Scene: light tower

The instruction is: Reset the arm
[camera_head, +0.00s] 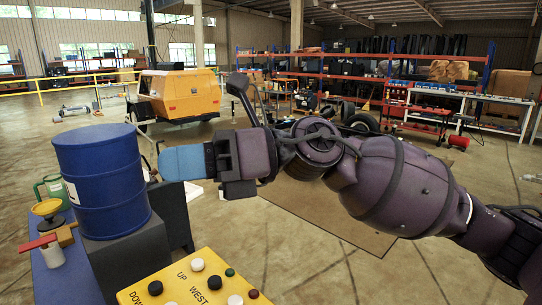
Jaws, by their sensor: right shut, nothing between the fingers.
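My right arm reaches in from the right across the middle of the head view. Its right gripper (166,163), with light blue fingers, points left and is shut and empty. The fingertips are just right of a blue drum (98,180), with a narrow gap between them in the picture. I cannot tell how far apart they are in depth. A yellow control panel (196,284) with black, white, red and green buttons is below the gripper. Its labels read UP, WEST and part of DOWN. My left gripper is not in view.
The drum stands on a dark grey block (125,262). A red-handled valve (50,243) and a green can (53,188) are to its left. A yellow trailer unit (180,95) stands behind. Shelves (360,77) and a workbench line the back; open floor lies between.

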